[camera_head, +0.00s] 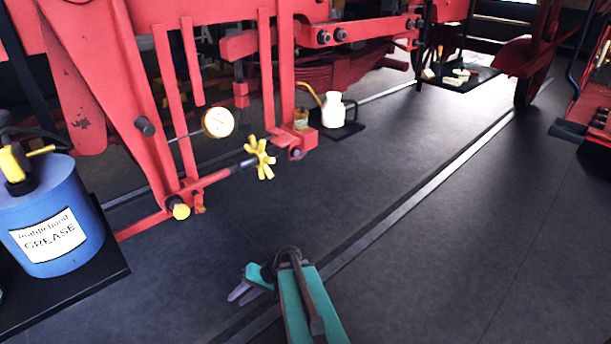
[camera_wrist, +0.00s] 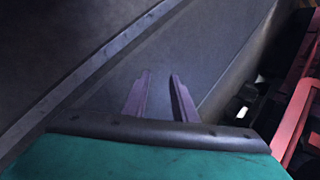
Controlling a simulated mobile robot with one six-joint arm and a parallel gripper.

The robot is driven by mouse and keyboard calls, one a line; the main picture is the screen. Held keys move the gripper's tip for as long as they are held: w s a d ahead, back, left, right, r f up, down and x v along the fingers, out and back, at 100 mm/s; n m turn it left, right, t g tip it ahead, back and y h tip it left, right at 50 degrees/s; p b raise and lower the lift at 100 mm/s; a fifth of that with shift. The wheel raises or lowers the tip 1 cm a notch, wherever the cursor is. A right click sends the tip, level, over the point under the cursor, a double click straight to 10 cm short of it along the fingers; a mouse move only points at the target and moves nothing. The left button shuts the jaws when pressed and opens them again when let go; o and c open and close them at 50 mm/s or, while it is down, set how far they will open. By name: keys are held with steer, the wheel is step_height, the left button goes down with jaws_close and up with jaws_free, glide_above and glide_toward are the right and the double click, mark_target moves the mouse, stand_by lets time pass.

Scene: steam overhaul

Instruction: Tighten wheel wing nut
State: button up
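The gripper is open and empty. The wing nut does not show in the wrist view.
A blue grease can (camera_head: 62,205) stands at the far left. A white oil can (camera_head: 334,110) stands behind the linkage. The floor (camera_head: 460,220) at right is clear, with a metal rail (camera_head: 420,188) across it.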

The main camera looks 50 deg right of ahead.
steer(key=w+d+r+m+t, duration=0.2)
steer(key=w+d+r+t, duration=0.15)
steer(key=d+r, duration=0.5)
steer(key=m+t+h+b, duration=0.3)
steer(key=m+t+h, duration=0.2)
steer(key=t+h, duration=0.35)
glide_toward(303, 156)
steer(key=s, duration=0.6)
steer(key=shift+w+a+f+y, duration=0.1)
steer(key=shift+w+f+y, duration=0.1)
steer(key=shift+y, duration=0.15)
steer(key=shift+n, duration=0.3)
steer(key=w, duration=0.4)
steer(key=w+p, duration=0.1)
steer(key=w, duration=0.4)
steer(key=w+d+p, duration=0.1)
steer(key=w, duration=0.3)
steer(key=shift+w, duration=0.4)
